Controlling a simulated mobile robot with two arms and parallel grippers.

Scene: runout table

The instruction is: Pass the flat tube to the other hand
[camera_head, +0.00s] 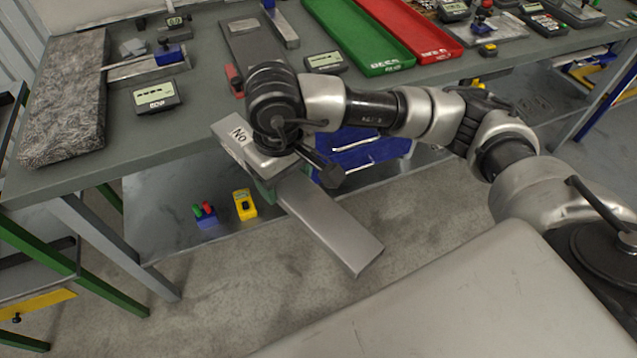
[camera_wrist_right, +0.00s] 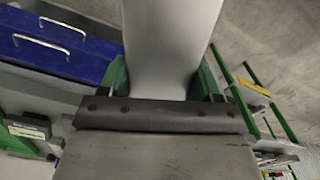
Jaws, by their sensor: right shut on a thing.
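The flat tube (camera_head: 328,222) is a long grey metal bar with a smooth broad face. My right gripper (camera_head: 268,188) is shut on it near one end, in front of the table's front edge. The free end slants down to the lower right, above the floor. In the right wrist view the flat tube (camera_wrist_right: 172,45) sits between the two green fingers of the right gripper (camera_wrist_right: 165,82) and runs out past the top edge. Its held end is hidden behind the gripper body. My left gripper is in neither view.
The grey table (camera_head: 205,105) carries a stone slab (camera_head: 68,100), a digital readout (camera_head: 156,96), a green tray (camera_head: 358,38) and a red tray (camera_head: 408,28). A lower shelf (camera_head: 165,215) holds a yellow device (camera_head: 244,204). Floor space in front is clear.

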